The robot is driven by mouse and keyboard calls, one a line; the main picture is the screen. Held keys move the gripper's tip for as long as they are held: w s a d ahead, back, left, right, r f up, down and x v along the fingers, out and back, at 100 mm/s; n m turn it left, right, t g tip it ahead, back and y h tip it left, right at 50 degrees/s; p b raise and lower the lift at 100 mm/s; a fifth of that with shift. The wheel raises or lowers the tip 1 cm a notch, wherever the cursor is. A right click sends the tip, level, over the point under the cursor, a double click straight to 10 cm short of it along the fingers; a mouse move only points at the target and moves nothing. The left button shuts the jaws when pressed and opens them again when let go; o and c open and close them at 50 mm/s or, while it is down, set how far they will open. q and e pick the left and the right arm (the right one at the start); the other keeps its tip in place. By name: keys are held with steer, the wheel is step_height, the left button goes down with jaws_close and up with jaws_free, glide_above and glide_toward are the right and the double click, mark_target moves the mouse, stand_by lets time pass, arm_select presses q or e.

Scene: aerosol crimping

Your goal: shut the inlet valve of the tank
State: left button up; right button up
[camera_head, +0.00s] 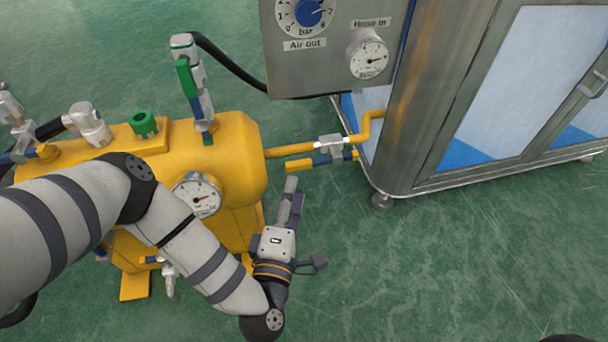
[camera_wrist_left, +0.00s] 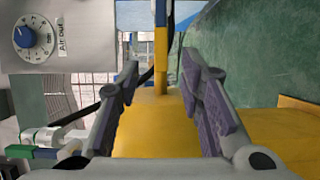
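The yellow tank (camera_head: 228,160) stands on the floor at the left in the head view; its yellow surface also fills the lower middle of the left wrist view (camera_wrist_left: 155,128). A yellow pipe (camera_head: 288,152) runs from its right end to the steel cabinet, with a grey inline valve (camera_head: 330,143). A blue and yellow lever (camera_head: 322,160) lies roughly along the pipe. My left gripper (camera_head: 291,192) is just below the lever's yellow end, apparently apart from it. In the wrist view its fingers (camera_wrist_left: 165,100) are spread, with the blue and yellow bar (camera_wrist_left: 161,55) between and beyond them. My right gripper is out of view.
A green-handled valve (camera_head: 189,80) with a black hose rises from the tank top. A round gauge (camera_head: 197,195) faces front. The grey control panel (camera_head: 330,75) hangs above the pipe, and the steel cabinet (camera_head: 415,100) stands at right. The green floor (camera_head: 440,265) is clear.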

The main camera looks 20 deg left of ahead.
mark_target(298, 169)
arm_select(q)
steer(key=b+x, duration=0.1)
steer(key=x, duration=0.5)
steer(key=shift+w+b, duration=0.3)
steer(key=shift+b, duration=0.1)
jaws_close()
